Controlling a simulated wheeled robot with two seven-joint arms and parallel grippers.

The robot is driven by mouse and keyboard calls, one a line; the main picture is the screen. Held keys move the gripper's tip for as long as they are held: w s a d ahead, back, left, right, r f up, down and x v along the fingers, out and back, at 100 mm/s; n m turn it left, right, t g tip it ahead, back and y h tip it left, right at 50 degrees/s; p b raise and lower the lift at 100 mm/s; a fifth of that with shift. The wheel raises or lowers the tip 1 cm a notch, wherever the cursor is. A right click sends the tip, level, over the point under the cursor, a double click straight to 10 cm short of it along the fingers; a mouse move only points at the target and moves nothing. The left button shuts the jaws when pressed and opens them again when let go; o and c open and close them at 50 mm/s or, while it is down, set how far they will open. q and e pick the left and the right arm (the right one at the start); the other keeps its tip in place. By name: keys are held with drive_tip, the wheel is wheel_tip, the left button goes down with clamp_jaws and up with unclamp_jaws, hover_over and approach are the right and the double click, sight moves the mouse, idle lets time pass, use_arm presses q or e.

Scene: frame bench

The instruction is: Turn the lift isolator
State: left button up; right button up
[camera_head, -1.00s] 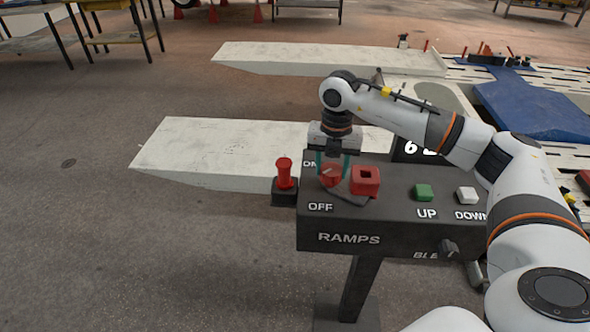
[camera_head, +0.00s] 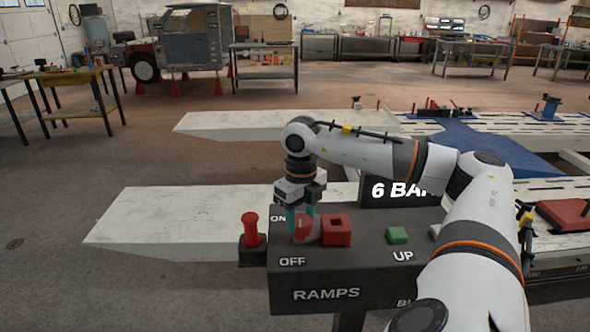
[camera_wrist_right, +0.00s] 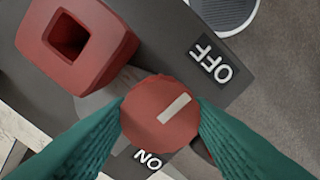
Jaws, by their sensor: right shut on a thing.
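The lift isolator is a round red knob (camera_head: 303,227) with a pale stripe, on the dark control box (camera_head: 330,272). In the right wrist view the knob (camera_wrist_right: 150,122) sits between the teal fingers, with its stripe slanting up and right, roughly towards the OFF label (camera_wrist_right: 211,60). The ON label (camera_wrist_right: 148,160) is below the knob there. My right gripper (camera_head: 301,222) points down and is shut on the knob, one finger on each side. My left gripper is not in view.
A hollow square red part (camera_head: 337,229) stands close beside the knob. A red plunger (camera_head: 251,230) is at the box's left, and a green UP button (camera_head: 397,235) is to the right. Pale ramps (camera_head: 165,222) lie behind.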

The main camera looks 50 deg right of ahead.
drive_tip(key=shift+r+n, duration=0.1)
drive_tip(key=shift+n, duration=0.4)
drive_tip(key=o, duration=1.4)
wheel_tip(320, 180, up, 12)
drive_tip(key=p, duration=0.3)
